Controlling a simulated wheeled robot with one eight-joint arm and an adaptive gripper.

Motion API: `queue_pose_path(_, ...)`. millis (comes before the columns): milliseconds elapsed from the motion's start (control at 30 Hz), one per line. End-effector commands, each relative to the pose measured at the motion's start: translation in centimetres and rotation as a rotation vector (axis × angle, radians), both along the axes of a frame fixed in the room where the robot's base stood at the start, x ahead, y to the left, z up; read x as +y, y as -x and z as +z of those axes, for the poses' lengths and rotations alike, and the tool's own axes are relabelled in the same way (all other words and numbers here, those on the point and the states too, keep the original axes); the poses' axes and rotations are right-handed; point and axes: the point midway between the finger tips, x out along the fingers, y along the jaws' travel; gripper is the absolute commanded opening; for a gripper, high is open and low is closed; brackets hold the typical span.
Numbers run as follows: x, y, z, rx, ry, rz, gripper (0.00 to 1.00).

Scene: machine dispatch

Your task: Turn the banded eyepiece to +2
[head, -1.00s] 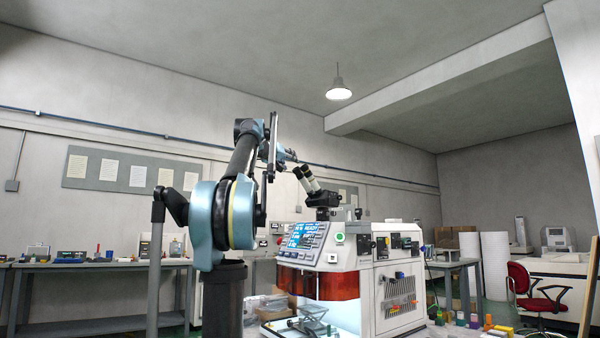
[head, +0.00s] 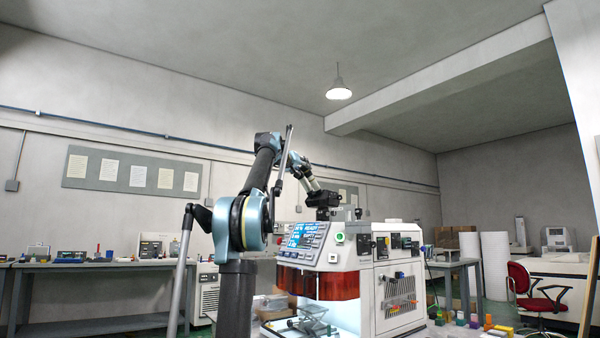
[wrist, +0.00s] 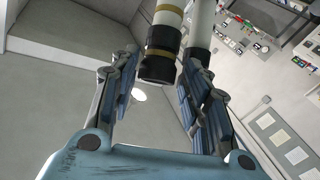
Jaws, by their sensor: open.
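The banded eyepiece (wrist: 162,38) shows in the wrist view as a pale tube with brass-coloured bands and a black end. Its black end lies between the fingers of my gripper (wrist: 159,70), which is open, with a visible gap on each side. A second pale eyepiece tube (wrist: 201,27) is just to its right, its lower end partly hidden by the right finger. In the head view the eyepieces (head: 313,184) slant up from the dark microscope head (head: 322,200) on the machine, and my gripper (head: 299,163) is at their upper end. No scale marks are readable.
The white machine (head: 345,250) with a lit screen (head: 304,236) and orange window stands below the eyepieces. A grey bench (head: 100,266) with small devices runs along the left wall. A red chair (head: 530,290) is far right. Open air surrounds the arm above.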

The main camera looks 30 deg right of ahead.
Motion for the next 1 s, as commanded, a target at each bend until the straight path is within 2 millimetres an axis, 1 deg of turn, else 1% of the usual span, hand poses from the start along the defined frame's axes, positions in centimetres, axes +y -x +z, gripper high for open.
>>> queue_pose_path(200,-0.83,-0.43,-0.01,0.0,0.0,-0.001,0.43)
queue_pose_path(467,-0.86,-0.48,-0.01,0.0,0.0,-0.001,0.43)
queue_pose_path(500,-0.86,-0.48,-0.01,0.0,0.0,-0.001,0.41)
queue_pose_path(567,-0.85,-0.47,-0.01,0.0,0.0,0.0,0.27)
queue_pose_path(600,-0.84,-0.48,-0.01,0.0,0.0,0.0,0.18)
queue_pose_path(633,-0.84,-0.49,-0.01,0.0,0.0,0.0,0.11)
queue_pose_path(1000,-0.68,-0.73,-0.07,-0.019,-0.001,-0.022,0.1)
